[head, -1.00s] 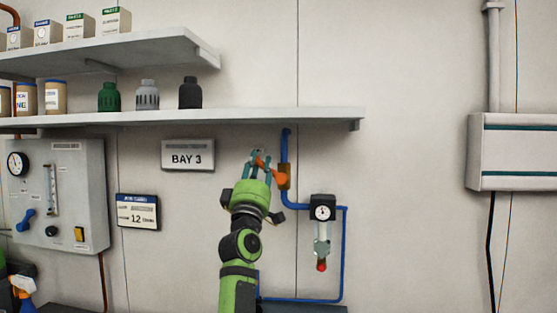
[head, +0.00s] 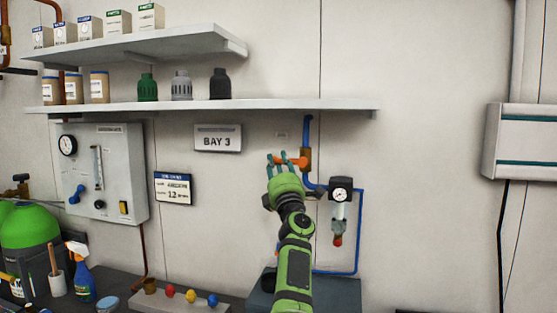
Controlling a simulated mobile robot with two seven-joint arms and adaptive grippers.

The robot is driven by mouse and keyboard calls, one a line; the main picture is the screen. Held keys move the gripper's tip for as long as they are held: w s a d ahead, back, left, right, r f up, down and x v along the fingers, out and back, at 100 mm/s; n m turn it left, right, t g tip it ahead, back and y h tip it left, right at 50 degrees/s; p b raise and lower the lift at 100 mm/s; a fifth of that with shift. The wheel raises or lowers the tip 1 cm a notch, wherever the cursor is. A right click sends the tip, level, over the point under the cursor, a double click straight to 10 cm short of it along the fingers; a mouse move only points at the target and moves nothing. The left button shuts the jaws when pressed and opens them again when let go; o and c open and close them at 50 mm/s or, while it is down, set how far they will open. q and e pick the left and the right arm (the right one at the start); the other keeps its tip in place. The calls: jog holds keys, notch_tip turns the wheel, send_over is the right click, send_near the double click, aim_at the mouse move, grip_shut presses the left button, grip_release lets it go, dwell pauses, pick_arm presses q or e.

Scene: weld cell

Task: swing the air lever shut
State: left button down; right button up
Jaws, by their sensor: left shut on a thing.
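The orange air lever (head: 293,161) sticks out to the left from a brass valve body (head: 306,158) on the blue air pipe (head: 308,130), about level in the picture. My left gripper (head: 277,161) reaches up from below, its teal fingers shut on the lever's left end. The fingers hide part of that end. My right gripper is not in view.
A pressure gauge with regulator (head: 340,194) hangs right of the valve. A shelf (head: 210,106) runs above, and the BAY 3 sign (head: 218,138) is to the left. A grey panel (head: 105,170) is further left.

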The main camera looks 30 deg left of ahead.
pick_arm(q)
jog(key=shift+w+d+r, duration=0.1)
jog(key=shift+d+r, duration=0.05)
jog(key=shift+d, duration=0.05)
jog(key=c, duration=1.1)
grip_release()
jog(key=shift+o, duration=0.4)
jog(key=shift+w+d+f, duration=0.1)
jog(key=shift+w+f, duration=0.1)
jog(key=shift+w, duration=0.05)
jog(key=shift+s, duration=0.2)
jog(key=shift+s+d+f, duration=0.15)
jog(key=shift+s+f, duration=0.05)
jog(key=v, duration=0.6)
jog(key=shift+d+f, duration=0.15)
jog(key=shift+d, duration=0.2)
jog(key=shift+s, duration=0.1)
